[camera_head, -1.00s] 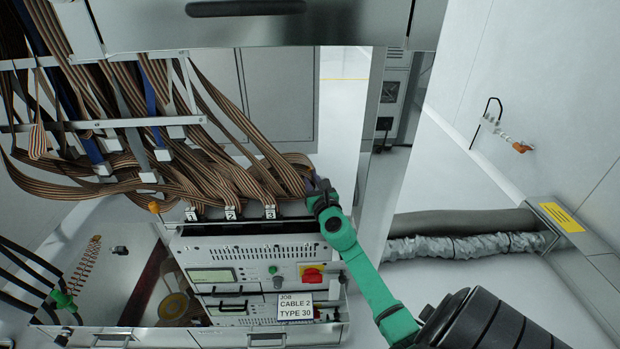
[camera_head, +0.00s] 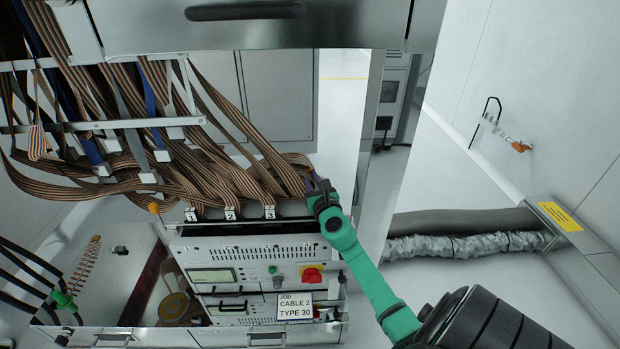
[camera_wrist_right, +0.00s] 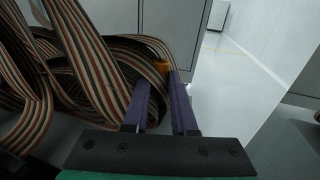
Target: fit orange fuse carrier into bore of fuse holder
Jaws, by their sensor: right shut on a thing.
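My right gripper (camera_head: 317,184) is at the right end of the brown ribbon cables, above the right side of the instrument rack. Its two purple fingers also show in the right wrist view (camera_wrist_right: 161,78). They are shut on a small orange piece, which I take for the orange fuse carrier (camera_wrist_right: 162,66), at the fingertips. The ribbon cables lie right beside and behind it. My left gripper is not in view.
Striped ribbon cables (camera_head: 225,180) hang thickly to the left of my right gripper. Below stands the instrument rack (camera_head: 245,255) with a red switch (camera_head: 312,275) and a job label (camera_head: 295,306). A grey cabinet edge (camera_head: 270,30) overhangs above.

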